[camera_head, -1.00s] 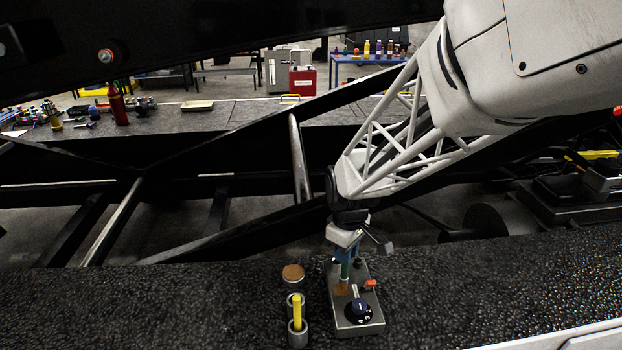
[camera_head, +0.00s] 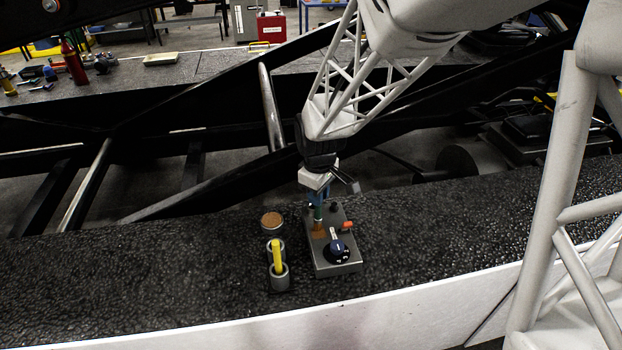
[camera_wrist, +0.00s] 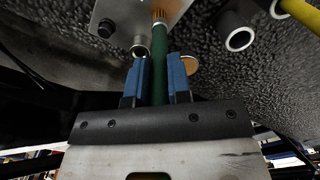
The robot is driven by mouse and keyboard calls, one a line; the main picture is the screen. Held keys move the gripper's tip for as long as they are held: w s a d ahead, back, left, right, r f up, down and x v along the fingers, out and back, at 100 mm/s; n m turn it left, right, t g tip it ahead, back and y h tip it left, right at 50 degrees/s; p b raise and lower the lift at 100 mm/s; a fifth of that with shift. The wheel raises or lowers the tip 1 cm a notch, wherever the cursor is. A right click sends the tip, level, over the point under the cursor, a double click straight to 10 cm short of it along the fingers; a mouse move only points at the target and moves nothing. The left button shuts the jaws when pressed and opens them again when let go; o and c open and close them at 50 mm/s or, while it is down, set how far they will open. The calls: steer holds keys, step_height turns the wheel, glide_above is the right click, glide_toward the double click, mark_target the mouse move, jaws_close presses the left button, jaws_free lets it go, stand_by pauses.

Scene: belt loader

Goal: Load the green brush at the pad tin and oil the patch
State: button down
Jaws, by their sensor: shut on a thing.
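My gripper (camera_wrist: 160,80) has blue fingers shut on the green brush (camera_wrist: 159,60), which also shows in the head view (camera_head: 318,213). The brush points down, with tan bristles at its tip. In the head view the tip is at the brown patch (camera_head: 318,231) on the grey plate (camera_head: 333,268); I cannot tell whether it touches. The round pad tin (camera_head: 272,222), with a brown top, stands left of the plate. In the wrist view the tin (camera_wrist: 191,65) is partly hidden behind a finger.
A yellow-handled brush (camera_head: 277,257) stands in a grey cup (camera_head: 279,278) left of the plate, beside another cup. The plate carries a dark dial (camera_head: 337,252) and a red-orange piece (camera_head: 347,225). The black textured belt (camera_head: 150,270) is clear further left.

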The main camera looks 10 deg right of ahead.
steer(key=s+r, duration=0.3)
steer(key=r, duration=0.5)
steer(key=shift+s, duration=0.25)
stand_by(0.4)
steer(key=shift+f, duration=0.2)
stand_by(1.1)
steer(key=shift+w+f, duration=0.7)
steer(key=shift+f, duration=0.6)
steer(key=shift+w+f, duration=0.65)
steer(key=shift+f, duration=0.6)
steer(key=shift+w+f, duration=0.7)
steer(key=shift+f, duration=0.6)
steer(key=s+r, duration=0.4)
steer(key=r, duration=0.4)
